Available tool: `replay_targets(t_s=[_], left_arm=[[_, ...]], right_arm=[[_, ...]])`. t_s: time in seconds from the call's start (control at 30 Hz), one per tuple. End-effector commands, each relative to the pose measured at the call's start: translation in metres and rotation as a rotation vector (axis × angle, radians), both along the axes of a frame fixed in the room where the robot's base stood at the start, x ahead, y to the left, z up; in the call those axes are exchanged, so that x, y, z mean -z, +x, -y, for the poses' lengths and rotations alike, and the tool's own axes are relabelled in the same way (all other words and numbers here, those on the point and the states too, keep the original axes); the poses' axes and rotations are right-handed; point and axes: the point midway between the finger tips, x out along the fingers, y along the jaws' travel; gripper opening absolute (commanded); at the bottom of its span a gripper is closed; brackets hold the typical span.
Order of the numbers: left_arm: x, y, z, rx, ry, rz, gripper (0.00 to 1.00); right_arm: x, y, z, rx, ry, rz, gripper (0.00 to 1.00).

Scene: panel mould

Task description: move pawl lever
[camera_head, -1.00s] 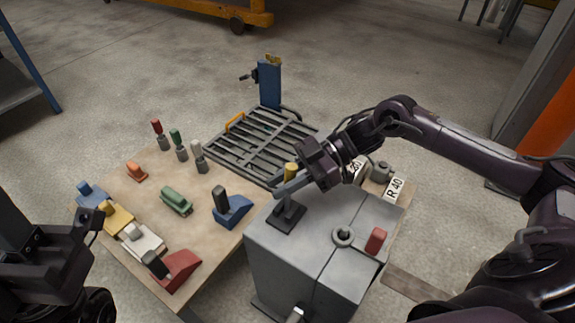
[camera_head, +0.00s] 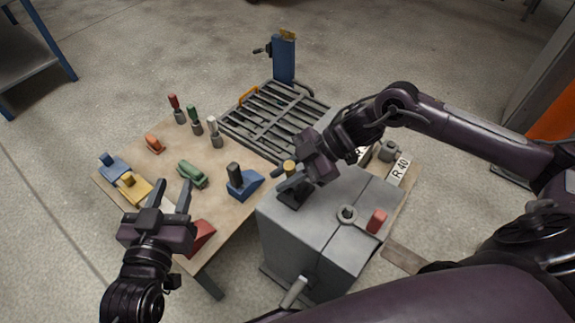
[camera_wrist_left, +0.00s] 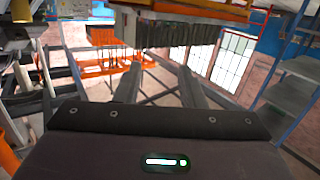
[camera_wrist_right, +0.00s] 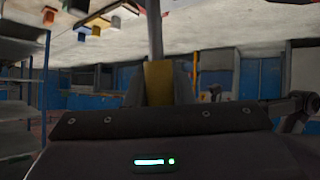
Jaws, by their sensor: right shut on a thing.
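The pawl lever is a grey bar with a yellow grip (camera_wrist_right: 157,84) on a dark base (camera_head: 293,198) on top of the grey box (camera_head: 318,222). My right gripper (camera_head: 297,176) is shut on the lever near its yellow grip. In the right wrist view the yellow grip sits between the fingers, with the grey bar running on beyond it. The gripper hides part of the lever in the head view. My left gripper (camera_head: 174,192) is open and empty above the left front of the table. Its fingers stand apart in the left wrist view (camera_wrist_left: 158,85).
A wooden table (camera_head: 225,210) carries a blue block (camera_head: 243,183), a green block (camera_head: 192,173), yellow and red blocks, and several upright handles. A slatted grey frame (camera_head: 272,115) lies behind.

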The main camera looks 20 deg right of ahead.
Motion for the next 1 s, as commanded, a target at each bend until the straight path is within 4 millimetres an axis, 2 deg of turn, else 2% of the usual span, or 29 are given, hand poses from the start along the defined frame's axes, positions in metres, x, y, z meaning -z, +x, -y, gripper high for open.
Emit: replay_targets(t_s=[0.1,0.2,0.4,0.5,0.6,1.0], left_arm=[[0.046,-0.015,-0.001,0.012,0.084,-0.209,0.36],[0.082,-0.034,-0.005,0.024,0.152,-0.375,0.36],[0.14,-0.082,-0.016,0.05,0.275,-0.677,0.36],[0.16,-0.107,-0.022,0.063,0.329,-0.806,0.36],[0.167,-0.116,-0.027,0.064,0.354,-0.866,0.36],[0.167,-0.118,-0.037,0.046,0.377,-0.912,0.36]], right_arm=[[-0.001,-0.003,-0.003,-0.002,-0.04,0.021,0.0],[0.001,-0.004,-0.005,-0.001,-0.074,0.039,0.0],[0.004,-0.007,-0.01,-0.001,-0.138,0.079,0.0],[0.006,-0.008,-0.012,-0.001,-0.169,0.097,0.0],[0.008,-0.009,-0.014,-0.002,-0.196,0.112,0.0],[0.014,-0.011,-0.017,-0.001,-0.263,0.152,0.0]])
